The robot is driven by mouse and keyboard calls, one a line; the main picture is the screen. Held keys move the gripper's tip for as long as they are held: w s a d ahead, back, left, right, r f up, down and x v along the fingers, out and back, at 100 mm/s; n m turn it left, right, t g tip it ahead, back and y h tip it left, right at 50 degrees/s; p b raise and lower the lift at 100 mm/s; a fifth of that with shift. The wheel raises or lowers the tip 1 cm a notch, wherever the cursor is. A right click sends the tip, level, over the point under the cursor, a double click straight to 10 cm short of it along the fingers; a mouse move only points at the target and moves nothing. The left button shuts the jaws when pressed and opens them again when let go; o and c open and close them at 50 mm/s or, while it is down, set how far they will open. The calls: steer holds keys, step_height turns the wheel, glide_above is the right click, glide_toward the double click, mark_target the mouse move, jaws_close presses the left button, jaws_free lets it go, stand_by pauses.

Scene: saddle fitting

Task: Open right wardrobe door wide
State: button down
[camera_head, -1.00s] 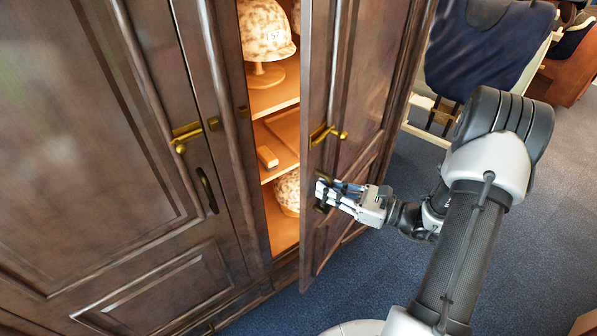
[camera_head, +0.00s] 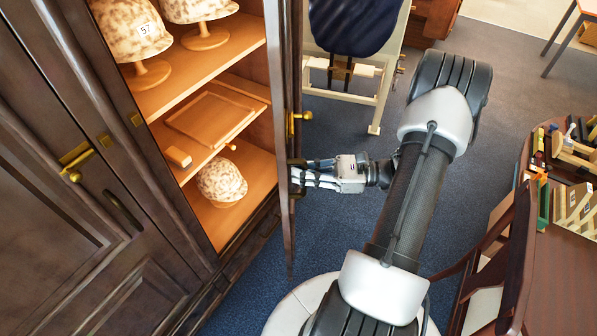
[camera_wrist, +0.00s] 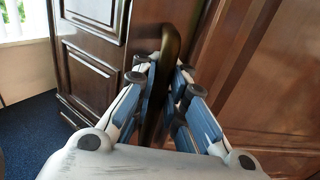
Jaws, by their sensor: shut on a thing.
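The right wardrobe door (camera_head: 281,110) is dark wood and stands well open, seen nearly edge-on in the head view. A brass latch (camera_head: 301,116) sticks out from it above my gripper. My gripper (camera_head: 298,176) is at the door's outer face, shut on the door's handle. In the wrist view the dark curved handle (camera_wrist: 171,62) stands between the two fingers of my gripper (camera_wrist: 163,85). The left wardrobe door (camera_head: 60,200) is closed, with its own brass latch and dark handle.
Open shelves (camera_head: 190,105) hold several speckled helmets (camera_head: 221,181), some on stands. A sewing-room frame with dark blue cloth (camera_head: 352,25) stands behind the door. A table with tools (camera_head: 565,240) and a chair (camera_head: 500,270) are at the right. Blue carpet is clear beside the door.

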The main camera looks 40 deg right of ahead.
steer(key=shift+a, duration=0.1)
steer(key=c, duration=1.6)
jaws_free()
steer(key=v, duration=1.2)
